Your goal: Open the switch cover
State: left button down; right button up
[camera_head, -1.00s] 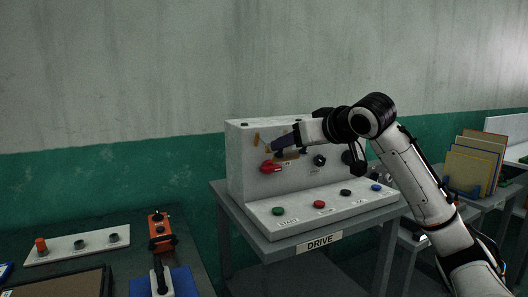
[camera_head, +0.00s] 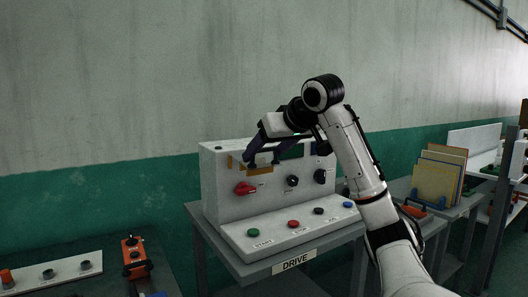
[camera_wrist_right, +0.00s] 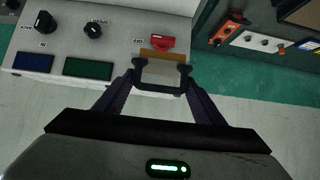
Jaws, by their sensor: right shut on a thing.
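The control box (camera_head: 215,205) labelled DRIVE carries a red rotary switch (camera_head: 245,188) on its upright face. An amber switch cover (camera_head: 257,171) is just above the red switch, which shows uncovered below it. My right gripper (camera_head: 264,159) reaches down from above and is shut on the cover. In the wrist view the two dark fingers (camera_wrist_right: 161,80) are on either side of a pale panel of the cover, with the amber strip (camera_wrist_right: 163,54) beyond it and the red switch (camera_wrist_right: 163,42) past that. The cover's exact tilt is hard to tell. My left gripper is not in view.
Black knobs (camera_head: 292,180) sit right of the red switch. Green (camera_head: 253,233), red, black and blue buttons line the lower ledge. An orange control box (camera_head: 134,257) is on the left table. Folders (camera_head: 436,177) stand on the right table. The wall is behind.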

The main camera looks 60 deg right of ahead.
jog(key=o, duration=1.3)
jog(key=shift+d, duration=0.15)
jog(key=shift+c, duration=0.2)
jog(key=shift+d, duration=0.1)
jog(key=shift+s, duration=0.1)
jog(key=b+v, duration=0.2)
jog(key=v, duration=0.8)
jog(key=shift+b, duration=0.3)
